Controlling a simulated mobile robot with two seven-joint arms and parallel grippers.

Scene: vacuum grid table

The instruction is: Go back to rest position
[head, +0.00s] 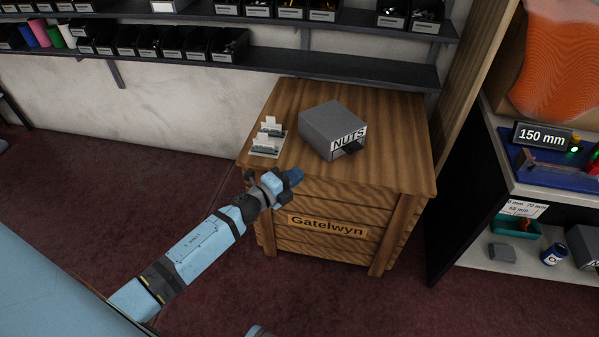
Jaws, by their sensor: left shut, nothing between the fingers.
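My left gripper (289,182) is at the end of my blue arm, which comes in from the lower left. It is shut and empty, in front of the near edge of the wooden crate table (392,165). On the crate top stands a grey box labelled NUTS (327,122), to the right of and beyond the gripper. A small white and grey fixture (268,139) is on the crate's left side, beyond the gripper. My right gripper is not in view; only a small piece of blue shows at the bottom edge.
Shelves with black bins (155,42) run along the back wall. At the right stands a shelf unit (540,190) with a 150 mm display (543,136), an orange object (558,60) and small items. The reddish floor (110,190) left of the crate is clear.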

